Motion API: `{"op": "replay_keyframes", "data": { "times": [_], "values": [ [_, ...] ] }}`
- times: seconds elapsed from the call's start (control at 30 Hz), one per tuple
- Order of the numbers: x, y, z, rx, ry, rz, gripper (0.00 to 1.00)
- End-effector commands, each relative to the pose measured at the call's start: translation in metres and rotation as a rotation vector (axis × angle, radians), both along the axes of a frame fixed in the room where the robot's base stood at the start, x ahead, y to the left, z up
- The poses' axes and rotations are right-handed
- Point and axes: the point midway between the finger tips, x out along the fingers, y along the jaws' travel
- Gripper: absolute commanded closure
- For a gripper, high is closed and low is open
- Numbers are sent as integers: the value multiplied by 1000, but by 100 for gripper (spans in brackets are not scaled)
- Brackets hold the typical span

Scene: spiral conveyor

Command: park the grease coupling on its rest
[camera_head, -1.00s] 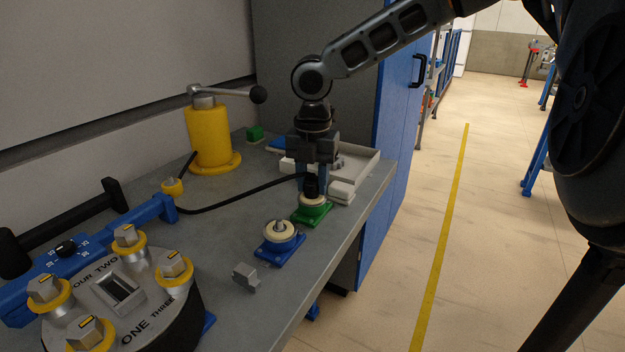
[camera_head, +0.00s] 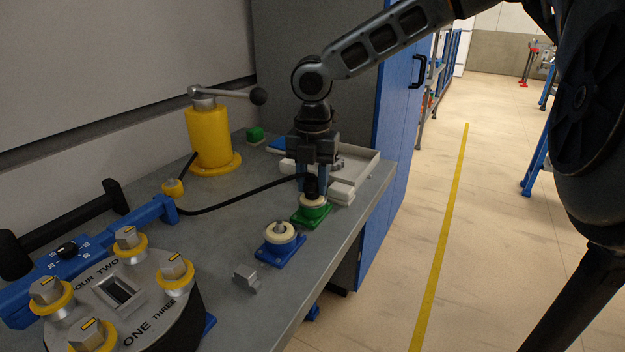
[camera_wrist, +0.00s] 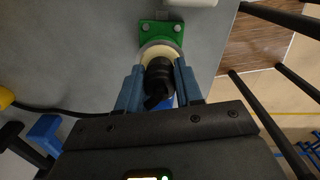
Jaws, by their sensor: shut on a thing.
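The grease coupling (camera_head: 311,187) is a dark, short cylinder at the end of a black hose. My gripper (camera_head: 313,190) points down and is shut on it; the wrist view also shows the coupling (camera_wrist: 158,78) between the two blue-grey fingers (camera_wrist: 158,90). The coupling is at the cream ring of the green-based stand (camera_head: 312,217). In the wrist view the green base (camera_wrist: 150,30) shows beyond the ring. Whether the coupling is fully seated cannot be told. A similar blue-based stand (camera_head: 280,253) has a cream ring and a bare metal nipple on top.
The black hose (camera_head: 240,200) runs to a yellow pump (camera_head: 209,140) with a lever. A white tray (camera_head: 362,165) lies behind my gripper. A round grey fixture (camera_head: 125,290) with several yellow-collared knobs stands front left. A small grey block (camera_head: 246,277) is near the bench edge.

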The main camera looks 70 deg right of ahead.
Motion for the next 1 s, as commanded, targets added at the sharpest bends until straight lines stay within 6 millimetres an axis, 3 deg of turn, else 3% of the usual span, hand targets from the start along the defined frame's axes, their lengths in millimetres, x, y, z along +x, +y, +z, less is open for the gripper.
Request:
{"op": "replay_keyframes", "data": {
  "times": [1.0],
  "values": [
    [0, 0, 26, 1, -1, 0, 100]
  ]
}}
